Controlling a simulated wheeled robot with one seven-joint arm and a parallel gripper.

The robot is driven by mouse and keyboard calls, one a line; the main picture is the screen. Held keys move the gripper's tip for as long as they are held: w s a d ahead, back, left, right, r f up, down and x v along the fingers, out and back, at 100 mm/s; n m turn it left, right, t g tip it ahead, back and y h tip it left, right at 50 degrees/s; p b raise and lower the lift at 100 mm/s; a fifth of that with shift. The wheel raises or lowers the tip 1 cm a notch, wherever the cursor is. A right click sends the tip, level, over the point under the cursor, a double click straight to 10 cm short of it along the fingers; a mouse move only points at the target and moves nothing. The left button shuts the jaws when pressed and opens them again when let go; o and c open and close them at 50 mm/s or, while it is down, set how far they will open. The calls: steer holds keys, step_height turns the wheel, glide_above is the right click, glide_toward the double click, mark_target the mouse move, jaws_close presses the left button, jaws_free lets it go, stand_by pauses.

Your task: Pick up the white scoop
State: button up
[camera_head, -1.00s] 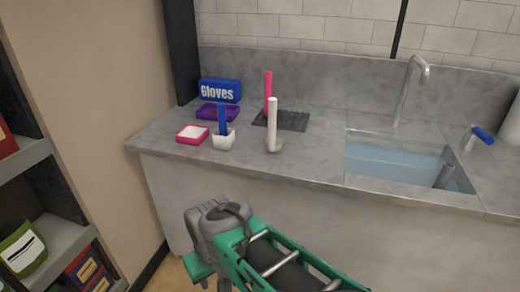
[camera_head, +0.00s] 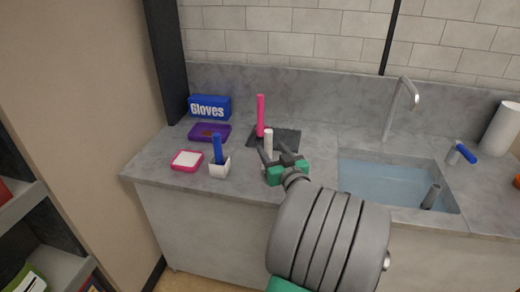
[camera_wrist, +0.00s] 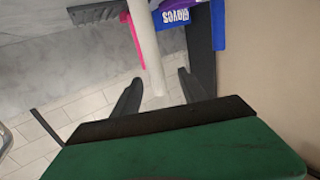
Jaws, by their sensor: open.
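The white scoop (camera_head: 268,141) stands upright on the counter, with only the upper part of its white handle showing in the head view. My gripper (camera_head: 273,154) is in front of it and hides its lower part. In the wrist view, the white handle (camera_wrist: 146,38) runs down between the two dark fingers of my gripper (camera_wrist: 160,78). The fingers are spread, with a gap on each side of the handle. The scoop's head is not visible.
A pink-handled tool (camera_head: 261,114) stands close behind, by a dark ribbed mat (camera_head: 288,137). A blue-handled scoop (camera_head: 217,148), pink tray (camera_head: 186,161), purple tray (camera_head: 209,133) and gloves box (camera_head: 209,107) are to the left. A sink (camera_head: 395,178) lies to the right.

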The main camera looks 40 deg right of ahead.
mark_target(265, 136)
steer(key=shift+h, duration=0.3)
steer(key=p+x, duration=0.1)
steer(key=x, duration=0.7)
steer(key=shift+s+d+p, duration=0.1)
steer(key=shift+d+p, duration=0.15)
steer(key=shift+p, duration=0.1)
steer(key=shift+c, duration=0.5)
jaws_close()
